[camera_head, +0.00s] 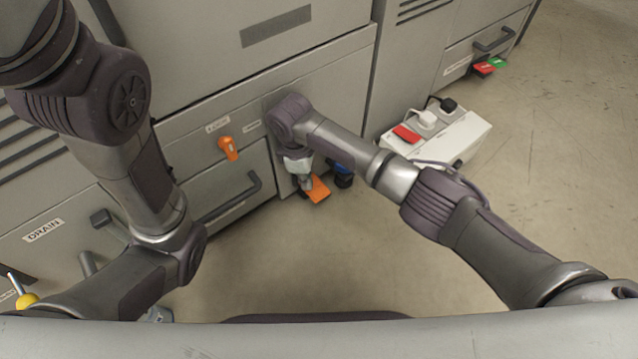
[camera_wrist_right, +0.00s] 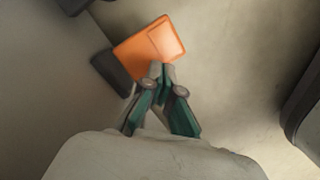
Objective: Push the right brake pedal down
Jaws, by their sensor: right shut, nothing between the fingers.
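An orange pedal (camera_head: 318,190) sticks out low at the foot of the grey machine front, near the floor. It also shows in the right wrist view (camera_wrist_right: 143,50) as a flat orange plate beside a dark part. My right gripper (camera_head: 307,184) points down at the pedal, its fingers shut and empty. In the wrist view the closed fingertips (camera_wrist_right: 162,68) overlap the pedal's near edge; I cannot tell whether they touch it. My left arm comes in from the left, but its gripper does not show.
An orange knob (camera_head: 228,148) and a drawer handle (camera_head: 240,195) are on the machine front. Floor in front is clear.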

